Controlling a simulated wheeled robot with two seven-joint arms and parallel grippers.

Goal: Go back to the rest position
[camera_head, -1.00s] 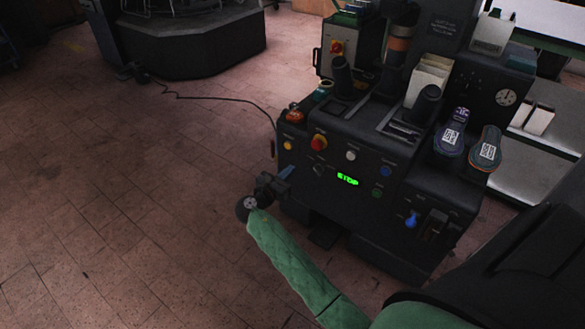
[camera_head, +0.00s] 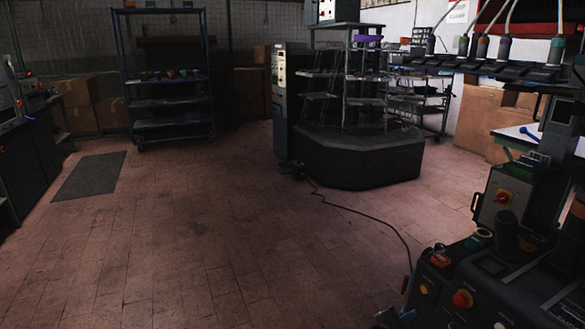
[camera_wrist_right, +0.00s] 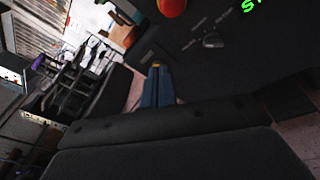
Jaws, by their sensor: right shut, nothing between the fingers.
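The heel press (camera_head: 455,275) is a dark machine at the lower right of the head view, cut off by the frame edge. My right gripper (camera_head: 408,313) barely shows at the bottom edge of the head view, close beside the press's left front. In the right wrist view its blue fingers (camera_wrist_right: 157,84) are together with nothing between them, in front of the dark press panel (camera_wrist_right: 235,65). A red knob (camera_wrist_right: 172,7) and part of a green display (camera_wrist_right: 262,12) show at the top there. My left gripper is in neither view.
A dark round-edged platform (camera_head: 365,160) with racks stands at the back middle. A blue shelf cart (camera_head: 170,122) stands at the back left, near a floor mat (camera_head: 90,175). A cable (camera_head: 375,221) runs across the floor to the press.

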